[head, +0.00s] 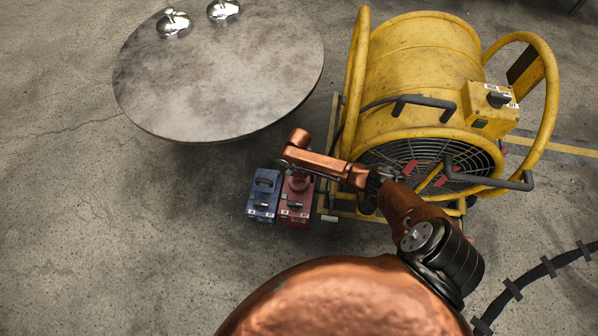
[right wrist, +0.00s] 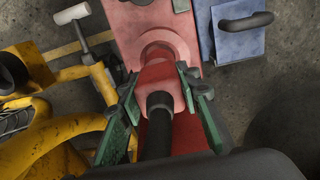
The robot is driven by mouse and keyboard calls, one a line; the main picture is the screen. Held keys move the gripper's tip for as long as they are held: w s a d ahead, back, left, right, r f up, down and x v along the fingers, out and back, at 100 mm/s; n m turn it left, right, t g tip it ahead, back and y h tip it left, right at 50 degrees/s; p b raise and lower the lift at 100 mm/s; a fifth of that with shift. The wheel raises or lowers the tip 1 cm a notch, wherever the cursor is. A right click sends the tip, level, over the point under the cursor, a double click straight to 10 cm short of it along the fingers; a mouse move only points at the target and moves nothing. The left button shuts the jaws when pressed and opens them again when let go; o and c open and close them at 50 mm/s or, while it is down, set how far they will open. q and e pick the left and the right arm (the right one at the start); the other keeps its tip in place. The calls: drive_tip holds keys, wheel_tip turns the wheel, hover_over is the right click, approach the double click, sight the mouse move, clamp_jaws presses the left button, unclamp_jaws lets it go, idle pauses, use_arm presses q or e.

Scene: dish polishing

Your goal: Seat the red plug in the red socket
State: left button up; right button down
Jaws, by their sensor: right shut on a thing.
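The red plug (right wrist: 160,76), with a black cable end, sits between the green-padded fingers of my right gripper (right wrist: 158,84) in the right wrist view. The gripper is shut on it. The plug's front end lines up with the round red socket (right wrist: 165,40) on the red box; whether it is fully in cannot be told. In the head view the red box (head: 294,212) stands on the floor, with my right arm's copper wrist above its far end, hiding the fingers. My left gripper is in neither view.
A blue box (head: 262,196) stands close beside the red box; it also shows in the right wrist view (right wrist: 236,35). A yellow fan (head: 420,65) on a frame stands right of the boxes. A round table (head: 220,75) with shiny metal items is behind. Floor left is clear.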

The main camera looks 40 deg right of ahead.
sight(299, 178)
drive_tip(key=shift+p, duration=0.7)
idle(1.5)
drive_tip(key=shift+f+b, duration=1.55)
drive_tip(key=shift+f, duration=1.3)
drive_tip(key=c, duration=1.3)
unclamp_jaws()
wheel_tip(299, 178, up, 12)
drive_tip(key=shift+r, duration=0.1)
